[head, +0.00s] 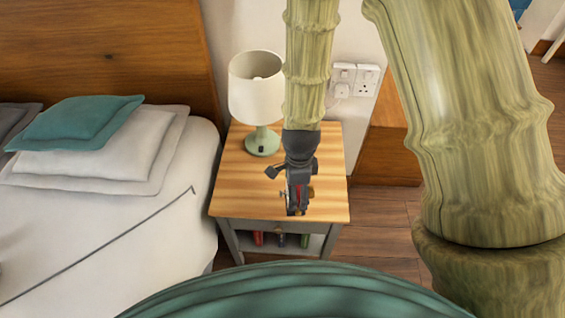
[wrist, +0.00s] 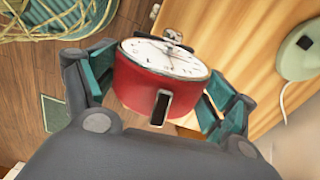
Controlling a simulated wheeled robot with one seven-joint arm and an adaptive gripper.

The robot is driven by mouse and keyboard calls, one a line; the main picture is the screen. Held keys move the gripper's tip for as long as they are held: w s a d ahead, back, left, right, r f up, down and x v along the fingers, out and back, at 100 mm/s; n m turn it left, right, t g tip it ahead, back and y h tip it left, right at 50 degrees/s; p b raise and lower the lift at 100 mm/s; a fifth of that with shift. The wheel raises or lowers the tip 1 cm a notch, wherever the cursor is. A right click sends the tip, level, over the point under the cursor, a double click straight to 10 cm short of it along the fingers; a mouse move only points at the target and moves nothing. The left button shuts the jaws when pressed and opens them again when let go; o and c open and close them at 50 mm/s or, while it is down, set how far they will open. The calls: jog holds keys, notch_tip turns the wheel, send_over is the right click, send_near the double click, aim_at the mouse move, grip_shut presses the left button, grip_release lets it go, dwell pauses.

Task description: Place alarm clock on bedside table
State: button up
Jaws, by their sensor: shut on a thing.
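The alarm clock (wrist: 142,82) is red with a white dial and shows in the wrist view between the two fingers. My gripper (wrist: 155,95) is shut on it, one finger on each side. In the head view my gripper (head: 297,207) is over the front part of the bedside table (head: 238,190), and the arm hides most of the clock. The table has a light wooden top and a grey frame; its top also shows in the wrist view (wrist: 225,35). I cannot tell whether the clock touches the top.
A lamp (head: 256,95) with a white shade and green base stands at the back left of the table top. The bed (head: 100,220) is to the left. Books (head: 282,240) stand on the shelf below. The table top's left front is clear.

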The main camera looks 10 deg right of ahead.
jog(key=shift+s+d+f+m, duration=0.1)
jog(key=shift+s+m, duration=0.1)
jog(key=shift+m, duration=0.5)
jog(key=shift+w+d, duration=0.1)
jog(key=shift+w, duration=0.25)
jog(key=shift+w+d+f+p, duration=0.45)
jog(key=shift+w+d+f, duration=0.35)
jog(key=shift+w, duration=1.6)
jog(key=shift+w+d+f+p, duration=0.5)
jog(key=shift+w+d+f, duration=0.3)
jog(key=shift+w, duration=1.6)
jog(key=shift+w+d+f+p, duration=0.45)
jog(key=shift+w+d+f, duration=0.35)
jog(key=shift+w, duration=1.6)
jog(key=shift+a+f, duration=0.1)
jog(key=shift+f, duration=0.1)
jog(key=o, duration=1.5)
jog(key=shift+c, duration=0.2)
